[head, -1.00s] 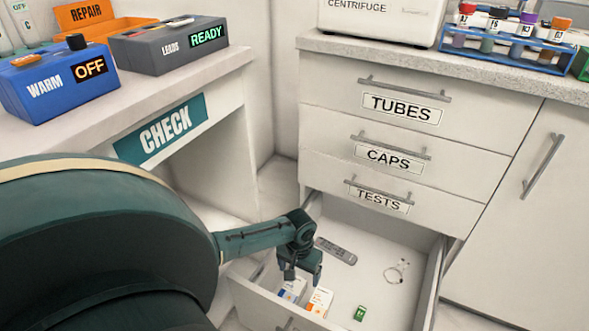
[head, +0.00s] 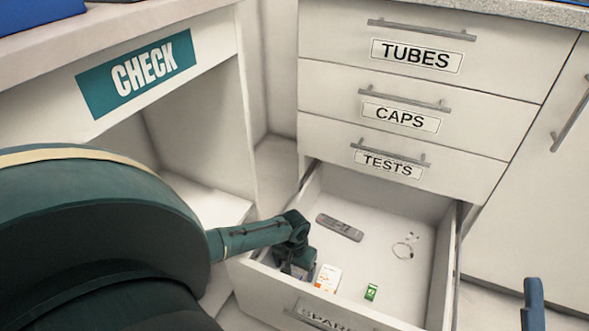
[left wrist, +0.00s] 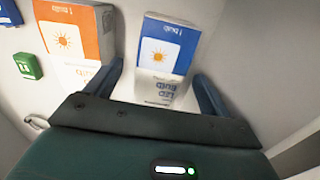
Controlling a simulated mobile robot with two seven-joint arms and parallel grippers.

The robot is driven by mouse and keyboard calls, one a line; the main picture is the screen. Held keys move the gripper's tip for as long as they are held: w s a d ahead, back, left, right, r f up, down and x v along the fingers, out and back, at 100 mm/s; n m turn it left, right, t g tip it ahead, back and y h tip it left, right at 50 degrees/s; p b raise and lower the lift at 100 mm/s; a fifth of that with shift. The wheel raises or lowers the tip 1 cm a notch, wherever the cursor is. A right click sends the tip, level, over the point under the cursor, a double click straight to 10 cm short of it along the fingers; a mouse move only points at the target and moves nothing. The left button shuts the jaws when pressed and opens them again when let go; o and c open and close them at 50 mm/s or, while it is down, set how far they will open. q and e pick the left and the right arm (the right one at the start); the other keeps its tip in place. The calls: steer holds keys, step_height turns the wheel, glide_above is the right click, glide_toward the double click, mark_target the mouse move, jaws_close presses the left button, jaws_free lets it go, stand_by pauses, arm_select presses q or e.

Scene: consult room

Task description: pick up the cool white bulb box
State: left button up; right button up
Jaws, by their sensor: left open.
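The cool white bulb box (left wrist: 165,45), white with a blue panel and a sun mark, stands in the open drawer. In the left wrist view it lies between the two fingers of my left gripper (left wrist: 158,72), which is open. In the head view my left gripper (head: 297,270) is down inside the drawer's front left part and hides most of this box. Whether the fingers touch the box I cannot tell. An orange and white bulb box (left wrist: 72,38) stands just beside it; it also shows in the head view (head: 328,278).
The open drawer (head: 447,265) also holds a small green box (head: 371,292), a grey remote (head: 339,227) and a thin coiled cable (head: 405,247). Its front wall is close to my gripper. The closed TESTS drawer (head: 440,182) is above. An unclear blue part (head: 533,305) shows at lower right.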

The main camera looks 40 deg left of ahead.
arm_select(q)
steer(key=shift+f, duration=0.35)
steer(key=c, duration=1.1)
